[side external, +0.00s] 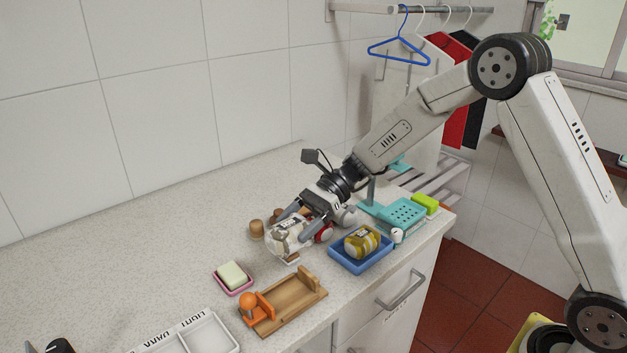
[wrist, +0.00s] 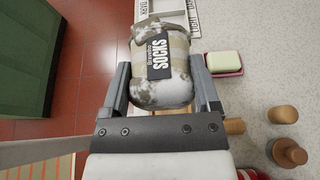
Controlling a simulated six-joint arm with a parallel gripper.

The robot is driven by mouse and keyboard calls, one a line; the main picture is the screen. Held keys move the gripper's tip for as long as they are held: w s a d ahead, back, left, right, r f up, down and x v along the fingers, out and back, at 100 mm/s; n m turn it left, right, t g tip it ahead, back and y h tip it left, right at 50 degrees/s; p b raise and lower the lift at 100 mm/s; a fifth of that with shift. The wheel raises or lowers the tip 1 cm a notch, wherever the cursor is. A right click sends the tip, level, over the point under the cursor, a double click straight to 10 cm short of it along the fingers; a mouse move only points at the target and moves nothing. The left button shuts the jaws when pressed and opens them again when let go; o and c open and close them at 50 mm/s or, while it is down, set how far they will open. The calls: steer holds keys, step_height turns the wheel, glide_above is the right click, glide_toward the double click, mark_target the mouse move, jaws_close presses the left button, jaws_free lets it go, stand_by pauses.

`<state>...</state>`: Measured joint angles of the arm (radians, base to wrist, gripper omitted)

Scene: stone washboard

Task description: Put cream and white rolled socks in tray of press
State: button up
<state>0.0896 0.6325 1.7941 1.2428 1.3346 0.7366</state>
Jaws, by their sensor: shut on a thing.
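The cream and white rolled socks (side external: 284,240), a bundle with brownish patches and a dark "SOCKS" label, are between the fingers of my gripper (side external: 291,229). In the wrist view the socks (wrist: 160,82) fill the space between both fingers of my gripper (wrist: 162,92), which is shut on them. In the side view they are over the counter, behind the wooden press; any gap beneath them is hard to judge. The press has a wooden tray (side external: 291,302) and an orange knob (side external: 248,301) at its left end. The tray looks empty.
A blue tray (side external: 345,263) holds yellow striped rolled socks (side external: 361,241). A soap (side external: 232,274) in a pink dish is left of the press. A white labelled sorting tray (side external: 207,336) is at the front. A brown peg (side external: 256,229) and teal rack (side external: 403,212) stand behind. The left counter is clear.

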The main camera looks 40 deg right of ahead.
steer(key=shift+r, duration=0.9)
steer(key=shift+s+d+f+n+g, duration=0.25)
steer(key=shift+s+f+n+g, duration=0.15)
steer(key=shift+f+g, duration=0.1)
steer(key=shift+s+d+f+n+g, duration=0.25)
steer(key=shift+s+f+n+g, duration=0.15)
steer(key=shift+f, duration=0.05)
steer(key=s+d+f+n+g+h, duration=0.3)
steer(key=s+d+n+g+h, duration=0.1)
steer(key=d+n+g+h, duration=0.3)
steer(key=s+d+f+n+g+h, duration=0.35)
steer(key=d+n+g+h, duration=0.2)
steer(key=d+n, duration=0.35)
steer(key=w+d+r+n+t+h, duration=0.4)
steer(key=w+d+n+t+h, duration=0.1)
steer(key=d+n+t+h, duration=0.3)
steer(key=w+d+r+n+t+h, duration=0.4)
steer(key=d+n+t+h, duration=0.2)
steer(key=d+n, duration=0.35)
step_height(320, 180, down, 6)
steer(key=shift+a+n, duration=0.45)
steer(key=shift+f, duration=0.15)
steer(key=shift+f, duration=2.85)
